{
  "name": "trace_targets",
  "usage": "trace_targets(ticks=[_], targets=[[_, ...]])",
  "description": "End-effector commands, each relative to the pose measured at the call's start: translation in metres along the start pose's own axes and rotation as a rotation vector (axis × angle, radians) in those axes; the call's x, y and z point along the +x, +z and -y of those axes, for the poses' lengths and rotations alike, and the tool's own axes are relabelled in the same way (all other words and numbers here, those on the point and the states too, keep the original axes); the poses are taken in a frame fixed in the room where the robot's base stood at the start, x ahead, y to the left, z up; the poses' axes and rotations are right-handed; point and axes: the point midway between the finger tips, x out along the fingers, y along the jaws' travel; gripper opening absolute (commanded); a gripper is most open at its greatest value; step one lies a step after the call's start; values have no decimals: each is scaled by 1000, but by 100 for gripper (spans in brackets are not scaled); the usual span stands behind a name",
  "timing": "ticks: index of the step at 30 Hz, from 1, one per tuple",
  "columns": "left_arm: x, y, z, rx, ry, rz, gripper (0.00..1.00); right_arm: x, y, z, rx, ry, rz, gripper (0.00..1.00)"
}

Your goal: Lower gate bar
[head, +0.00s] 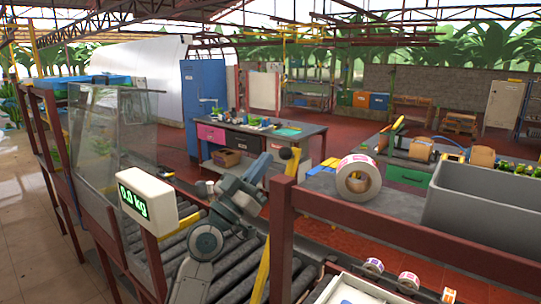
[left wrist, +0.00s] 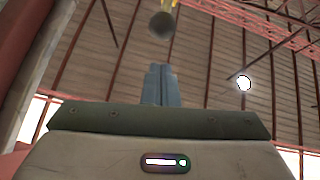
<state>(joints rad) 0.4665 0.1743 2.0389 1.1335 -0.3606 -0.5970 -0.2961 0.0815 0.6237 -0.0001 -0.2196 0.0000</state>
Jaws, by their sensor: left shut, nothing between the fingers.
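The gate bar (head: 291,177) is a yellow bar that stands raised, leaning a little, beside the roller conveyor in the head view. A dark round knob (head: 285,154) is at its upper end. In the left wrist view the knob (left wrist: 162,25) shows beyond my fingertips, with a bit of yellow above it. My left gripper (head: 266,160) is just left of the knob in the head view, pointing up. Its fingers (left wrist: 158,72) are shut with nothing between them, and a gap shows between them and the knob in the wrist view. My right gripper is not in view.
The roller conveyor (head: 240,262) runs below my left arm. A scale display (head: 147,194) reading 0.0 kg and a clear panel (head: 107,135) stand to the left. A red-brown frame (head: 400,243) with a tape roll (head: 358,179) and a grey bin (head: 485,207) are on the right.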

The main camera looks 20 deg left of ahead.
Motion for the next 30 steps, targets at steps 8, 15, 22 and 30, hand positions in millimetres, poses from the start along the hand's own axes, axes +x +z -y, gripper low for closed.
trace_targets(ticks=[8, 15, 22, 30], targets=[[16, 18, 0, -1, 0, 0, 0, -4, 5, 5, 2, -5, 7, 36], [18, 20, 0, 1, 1, 0, 0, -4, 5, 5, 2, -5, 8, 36], [18, 21, 0, 1, 0, 0, 0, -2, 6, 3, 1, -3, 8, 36], [23, 40, 4, 1, -2, -2, 0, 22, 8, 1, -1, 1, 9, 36]])
